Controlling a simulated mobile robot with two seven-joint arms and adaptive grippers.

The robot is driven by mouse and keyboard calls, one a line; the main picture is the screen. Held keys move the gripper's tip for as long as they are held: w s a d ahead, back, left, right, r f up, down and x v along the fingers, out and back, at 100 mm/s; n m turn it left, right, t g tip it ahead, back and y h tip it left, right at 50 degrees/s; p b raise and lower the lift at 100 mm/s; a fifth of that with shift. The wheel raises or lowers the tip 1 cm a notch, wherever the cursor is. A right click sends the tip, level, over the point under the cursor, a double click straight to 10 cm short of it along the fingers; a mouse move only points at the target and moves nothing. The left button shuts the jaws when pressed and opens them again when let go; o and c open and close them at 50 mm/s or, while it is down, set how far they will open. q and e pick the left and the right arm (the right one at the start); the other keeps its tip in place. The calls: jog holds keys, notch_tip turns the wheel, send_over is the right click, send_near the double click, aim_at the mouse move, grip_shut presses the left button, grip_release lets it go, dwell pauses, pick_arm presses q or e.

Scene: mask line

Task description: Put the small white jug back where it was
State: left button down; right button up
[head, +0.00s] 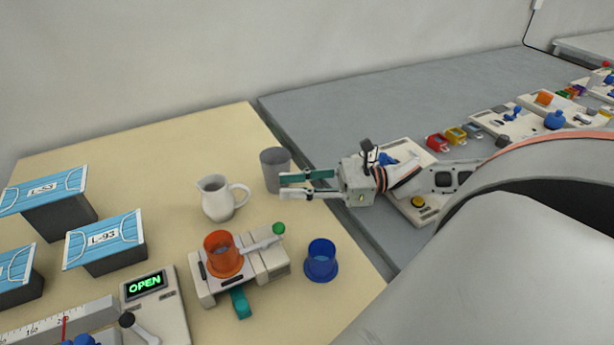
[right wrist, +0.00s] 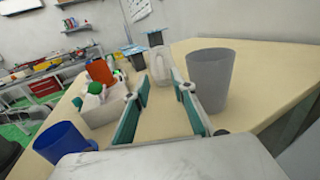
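The small white jug (head: 216,201) stands upright on the cream table, its handle toward the right. My right gripper (head: 283,187) is to its right, apart from it, open with nothing between the fingers. In the right wrist view the jug (right wrist: 160,68) shows ahead, between the open fingers (right wrist: 164,86), handle toward me. A grey cup (head: 273,168) stands just behind the gripper's fingers; in the right wrist view it (right wrist: 208,78) is outside the right-hand finger. My left gripper is not in view.
An orange cup (head: 222,254) sits on a clamp fixture (head: 268,262) in front of the jug. A blue cup (head: 321,262) is right of it. Blue-topped mask boxes (head: 105,240) stand at left. An "OPEN" display (head: 146,285) is in front. The table behind the jug is clear.

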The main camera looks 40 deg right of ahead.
jog(key=shift+p+v, duration=0.4)
jog(key=shift+v, duration=0.75)
